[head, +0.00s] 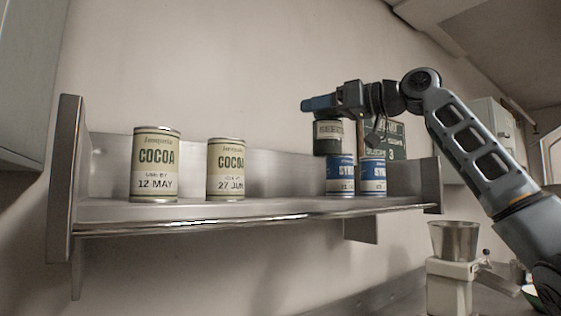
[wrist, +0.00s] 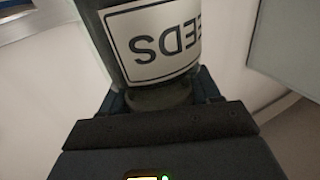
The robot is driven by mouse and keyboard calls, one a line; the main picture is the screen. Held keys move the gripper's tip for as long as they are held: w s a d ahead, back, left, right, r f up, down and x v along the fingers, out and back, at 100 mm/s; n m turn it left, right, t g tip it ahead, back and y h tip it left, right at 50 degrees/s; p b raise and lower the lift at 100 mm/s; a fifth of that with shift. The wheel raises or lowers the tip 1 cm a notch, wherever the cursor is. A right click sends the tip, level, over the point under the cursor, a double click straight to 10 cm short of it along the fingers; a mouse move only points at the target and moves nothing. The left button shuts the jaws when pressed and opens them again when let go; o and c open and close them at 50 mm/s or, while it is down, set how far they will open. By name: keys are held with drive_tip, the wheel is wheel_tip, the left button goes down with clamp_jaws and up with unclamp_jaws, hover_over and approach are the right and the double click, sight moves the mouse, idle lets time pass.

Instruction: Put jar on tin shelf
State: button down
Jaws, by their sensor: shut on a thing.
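The jar (head: 328,136) is dark with a pale label reading SEEDS, partly hidden by my gripper. It shows upright in the head view, directly above a blue tin (head: 340,175); I cannot tell whether they touch. My gripper (head: 322,104) is shut on the jar near its top. In the wrist view the jar (wrist: 150,45) fills the upper middle, its label upside down. The metal tin shelf (head: 280,207) is on the wall, with raised end panels.
Two cocoa tins, dated 12 May (head: 156,165) and 27 June (head: 226,170), stand on the shelf's left half. A second blue tin (head: 373,177) stands at the right. A dark sign (head: 398,141) is behind. Shelf space between the cocoa and blue tins is clear. A grinder (head: 450,272) stands lower right.

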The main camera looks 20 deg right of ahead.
sight(336, 145)
drive_tip(key=w+a+f+p, duration=0.2)
drive_tip(key=w+a+f, duration=0.2)
drive_tip(key=a+f, duration=0.2)
drive_tip(key=shift+a+f, duration=0.25)
drive_tip(key=shift+f, duration=1)
drive_tip(key=shift+w+f, duration=0.1)
drive_tip(key=shift+f, duration=0.05)
drive_tip(key=shift+c, duration=1.2)
unclamp_jaws()
drive_tip(key=b+v, duration=0.2)
drive_tip(key=v, duration=1)
drive_tip(key=shift+b, duration=0.4)
